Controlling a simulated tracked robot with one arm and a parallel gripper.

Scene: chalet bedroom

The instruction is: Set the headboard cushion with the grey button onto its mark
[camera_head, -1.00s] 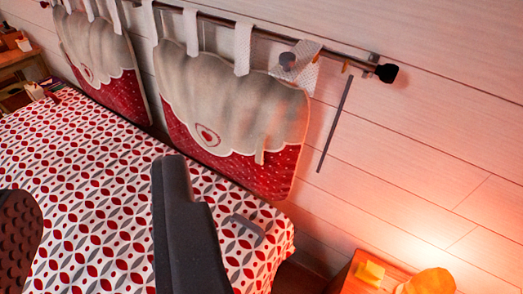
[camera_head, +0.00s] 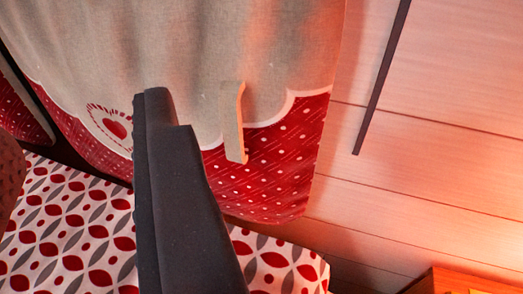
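The right-hand headboard cushion (camera_head: 280,60) hangs against the wall. It is beige above, with a scalloped white line, a red dotted lower part and a red heart. A pale tan strip (camera_head: 234,122) stands out from its front. The cushion's top, where a grey button showed earlier, is out of view. A thin dark bar (camera_head: 384,78) runs slanted on the wall to its right; I cannot tell whether it is the mark.
The bed (camera_head: 75,225), with a red and grey patterned cover, lies below the cushions. A second cushion (camera_head: 18,105) hangs at the left. A wooden bedside table (camera_head: 450,282) shows at the lower right.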

